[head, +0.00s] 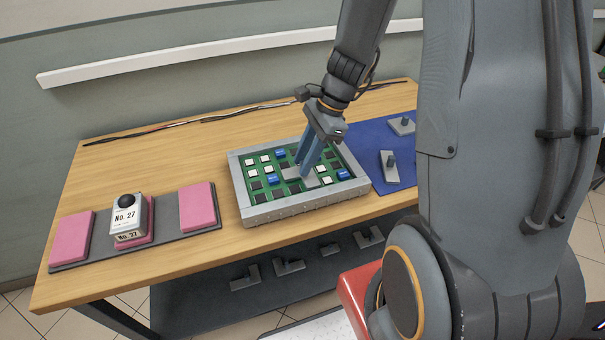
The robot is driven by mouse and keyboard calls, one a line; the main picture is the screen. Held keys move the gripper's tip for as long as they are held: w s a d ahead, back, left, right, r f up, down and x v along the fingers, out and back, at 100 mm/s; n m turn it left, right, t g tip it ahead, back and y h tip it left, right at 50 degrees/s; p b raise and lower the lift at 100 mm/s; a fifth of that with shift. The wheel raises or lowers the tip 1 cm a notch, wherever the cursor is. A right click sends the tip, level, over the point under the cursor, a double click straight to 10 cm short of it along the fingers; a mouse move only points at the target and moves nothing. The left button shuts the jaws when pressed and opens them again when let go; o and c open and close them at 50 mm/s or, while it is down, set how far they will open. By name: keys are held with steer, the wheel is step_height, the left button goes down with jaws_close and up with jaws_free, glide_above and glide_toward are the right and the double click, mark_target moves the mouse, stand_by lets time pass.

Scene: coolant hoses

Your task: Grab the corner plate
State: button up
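My gripper (305,168) points down over the green board in the grey tray, its two blue fingers close together. The fingertips are at a light grey plate (296,180) lying on the board. The fingers hide part of this plate, so I cannot tell whether it is the corner plate or whether they grip it. Two grey plates with knobs lie on the blue mat, one nearer (389,173) and one farther (402,127). Several grey plates with knobs lie on the lower shelf; one at the left (245,281) looks L-shaped.
The grey tray (300,208) has raised walls around the green board (262,186) with white, black and blue blocks. The blue mat (371,139) is at right. Left are pink pads (198,205) and a No. 27 weight (127,219). Cables (207,119) lie along the back.

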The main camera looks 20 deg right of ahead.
jaws_close()
steer(key=shift+r, duration=0.1)
